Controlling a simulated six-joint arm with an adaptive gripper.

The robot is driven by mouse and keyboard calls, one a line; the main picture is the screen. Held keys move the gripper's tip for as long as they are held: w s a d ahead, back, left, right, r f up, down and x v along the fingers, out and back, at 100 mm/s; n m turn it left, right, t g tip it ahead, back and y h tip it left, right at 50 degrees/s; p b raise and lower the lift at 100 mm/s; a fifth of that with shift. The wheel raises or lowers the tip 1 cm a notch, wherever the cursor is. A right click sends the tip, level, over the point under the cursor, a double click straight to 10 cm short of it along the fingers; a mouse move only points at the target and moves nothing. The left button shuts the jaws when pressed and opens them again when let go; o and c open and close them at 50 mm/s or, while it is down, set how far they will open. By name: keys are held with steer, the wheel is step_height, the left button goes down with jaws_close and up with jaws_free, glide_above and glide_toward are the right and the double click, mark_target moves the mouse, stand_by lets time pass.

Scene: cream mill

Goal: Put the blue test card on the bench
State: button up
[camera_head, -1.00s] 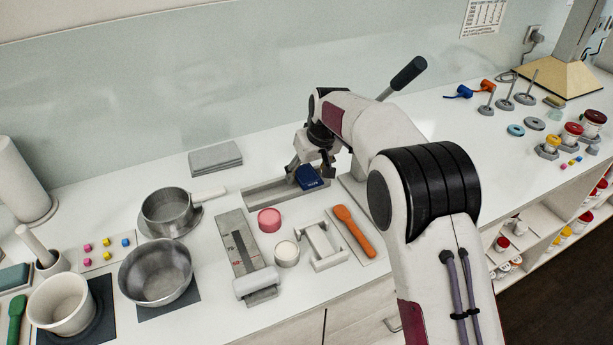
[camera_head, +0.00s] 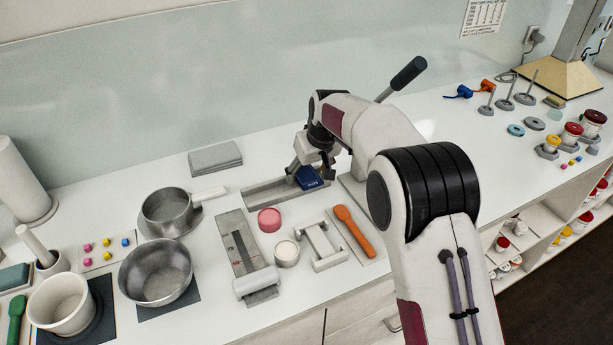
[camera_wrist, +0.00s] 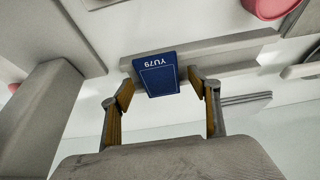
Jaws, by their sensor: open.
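The blue test card (camera_head: 311,179) is at the long grey holder (camera_head: 262,193) near the back of the bench (camera_head: 200,263). In the wrist view the card (camera_wrist: 157,76) shows the white print "YU79" and stands in front of the holder's grey bar (camera_wrist: 225,45). My gripper (camera_head: 309,171) is right at the card, just behind and above it. In the wrist view its open fingers (camera_wrist: 162,90) are on either side of the card, with small gaps visible. The card's lower edge is hard to make out.
A grey upright stand with a black-handled lever (camera_head: 405,74) is just right of my gripper. A pink round jar (camera_head: 269,219), a white jar (camera_head: 287,253) and an orange spoon (camera_head: 353,231) are in front. Bare bench lies left of the folded grey cloth (camera_head: 215,158).

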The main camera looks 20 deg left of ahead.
mark_target(308, 178)
steer(key=shift+c, duration=0.3)
steer(key=c, duration=1.1)
steer(key=shift+r, duration=0.15)
steer(key=shift+r, duration=1.95)
steer(key=shift+s+d+f, duration=0.1)
steer(key=shift+s+d, duration=6.25)
steer(key=shift+m, duration=0.3)
